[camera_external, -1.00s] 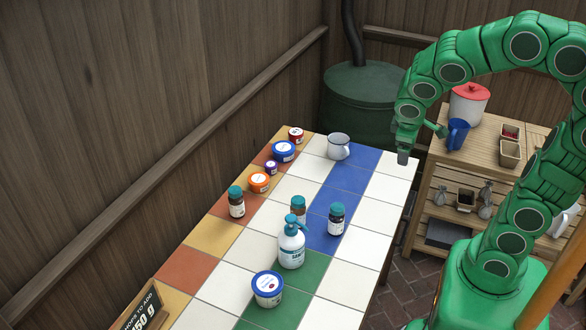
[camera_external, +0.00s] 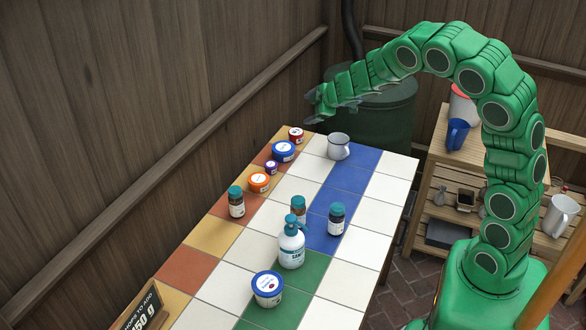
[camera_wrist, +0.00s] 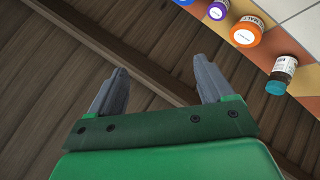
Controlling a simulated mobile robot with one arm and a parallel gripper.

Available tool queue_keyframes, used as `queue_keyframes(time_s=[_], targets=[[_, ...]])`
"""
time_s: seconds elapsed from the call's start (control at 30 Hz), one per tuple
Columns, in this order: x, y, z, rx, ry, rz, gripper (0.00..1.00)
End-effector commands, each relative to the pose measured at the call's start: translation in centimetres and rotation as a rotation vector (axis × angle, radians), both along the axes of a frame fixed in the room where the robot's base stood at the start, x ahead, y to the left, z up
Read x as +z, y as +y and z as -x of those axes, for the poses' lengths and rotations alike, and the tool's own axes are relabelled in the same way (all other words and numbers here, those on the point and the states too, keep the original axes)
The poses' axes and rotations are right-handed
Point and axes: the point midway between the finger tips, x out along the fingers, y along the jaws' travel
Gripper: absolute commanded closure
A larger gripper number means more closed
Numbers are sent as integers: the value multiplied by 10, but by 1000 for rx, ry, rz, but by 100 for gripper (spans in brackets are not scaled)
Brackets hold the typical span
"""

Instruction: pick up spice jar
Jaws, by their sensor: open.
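Three brown jars with teal lids and white labels stand upright on the tiled table (camera_external: 345,268). One jar (camera_external: 237,203) is on the left edge tiles, one (camera_external: 299,207) is partly hidden behind the pump bottle, and one (camera_external: 336,219) is on the blue tiles. I cannot tell which is the spice jar. My gripper (camera_external: 314,104) is open and empty, in the air beyond the table's far end, apart from the jars. In the wrist view my gripper (camera_wrist: 161,72) points at the wooden wall, and one teal-lidded jar (camera_wrist: 283,70) shows at upper right.
A white pump bottle (camera_external: 291,250) and blue-lidded tub (camera_external: 267,289) stand nearer. An orange-lidded tub (camera_external: 259,182), purple-lidded pot (camera_external: 271,167), blue-lidded tub (camera_external: 284,151) and red-lidded pot (camera_external: 296,135) line the left edge. A mug (camera_external: 339,146) stands at the far end.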

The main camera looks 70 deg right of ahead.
Motion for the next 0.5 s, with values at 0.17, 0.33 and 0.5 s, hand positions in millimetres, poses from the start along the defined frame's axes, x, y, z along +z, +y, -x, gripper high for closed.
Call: queue_keyframes(time_s=[0.17,0.33,0.5], targets=[[-42,13,-28,181,-9,-63,19],[-83,35,-41,359,-7,-158,19],[-126,65,-36,534,11,-291,19]])
